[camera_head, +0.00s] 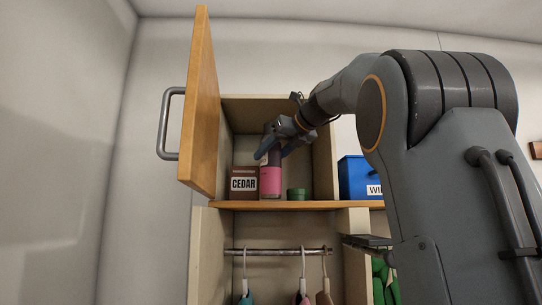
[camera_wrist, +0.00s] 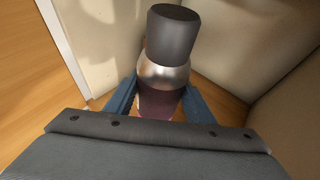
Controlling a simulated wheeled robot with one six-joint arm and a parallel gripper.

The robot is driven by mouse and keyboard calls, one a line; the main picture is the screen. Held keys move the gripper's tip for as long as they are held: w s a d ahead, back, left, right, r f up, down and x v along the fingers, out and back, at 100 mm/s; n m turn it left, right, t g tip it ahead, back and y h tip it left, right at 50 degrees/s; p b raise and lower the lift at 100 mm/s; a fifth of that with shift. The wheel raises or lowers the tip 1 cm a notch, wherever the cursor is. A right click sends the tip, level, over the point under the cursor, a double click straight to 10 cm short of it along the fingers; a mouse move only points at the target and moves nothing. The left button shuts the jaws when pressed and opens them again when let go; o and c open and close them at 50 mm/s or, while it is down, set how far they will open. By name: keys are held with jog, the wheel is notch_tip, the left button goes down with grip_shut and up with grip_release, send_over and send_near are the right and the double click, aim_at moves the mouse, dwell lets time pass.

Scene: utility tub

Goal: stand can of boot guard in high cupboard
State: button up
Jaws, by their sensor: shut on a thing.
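The can (camera_head: 270,180) is pink with a dark upper part and stands upright inside the open high cupboard (camera_head: 268,205), at or just above its wooden floor. In the wrist view the can (camera_wrist: 168,58) shows its dark grey cap and silver shoulder. My gripper (camera_head: 274,150) reaches in from the right and is shut on the can's upper body. In the wrist view its blue fingers (camera_wrist: 160,100) lie on both sides of the can. Whether the can's base touches the shelf is not clear.
A brown CEDAR box (camera_head: 244,181) stands close left of the can, and a low green tin (camera_head: 296,194) close right. The cupboard door (camera_head: 200,105) is swung open at left. A blue bin (camera_head: 356,178) sits right of the cupboard. Below, hangers hang from a rail (camera_head: 278,251).

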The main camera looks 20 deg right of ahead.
jog(key=shift+f, duration=0.35)
jog(key=shift+f, duration=0.15)
jog(key=o, duration=1.4)
jog(key=shift+r, duration=0.2)
jog(key=b+v, duration=0.3)
jog(key=v, duration=0.9)
jog(key=shift+b, duration=0.3)
jog(key=shift+s+f, duration=0.1)
jog(key=shift+f, duration=0.05)
